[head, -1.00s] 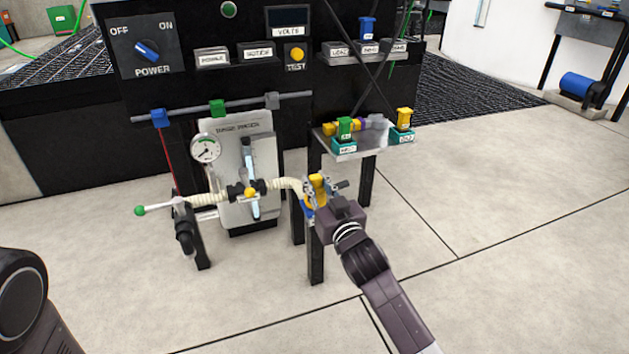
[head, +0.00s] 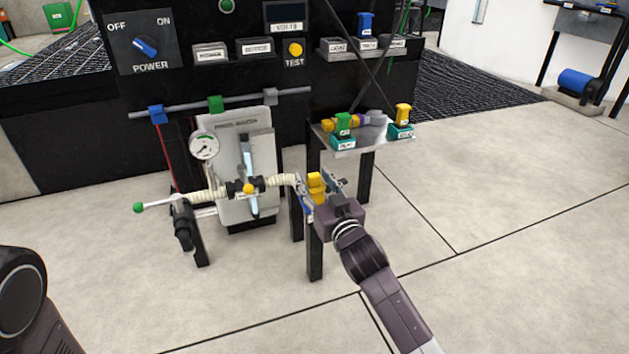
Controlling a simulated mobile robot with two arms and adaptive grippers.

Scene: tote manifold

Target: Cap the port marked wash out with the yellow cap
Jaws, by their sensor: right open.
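A yellow piece (head: 316,186), which looks like the yellow cap, is at the right end of the cream hose, beside the black stand post. My right gripper (head: 325,188) is open, with its fingers close around or beside this piece; contact cannot be told. The gripper partly hides the piece and what is under it. Another yellow fitting (head: 403,115) stands upright on a teal block at the right of the small shelf. Labels on the ports are too small to read, so the wash out port cannot be picked out. My left gripper is out of view.
The small metal shelf (head: 357,145) also holds a green fitting (head: 343,123) on a teal block. A cream hose (head: 208,195) with a valve, a gauge (head: 204,146) and a pale panel (head: 234,205) are left of my right gripper.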

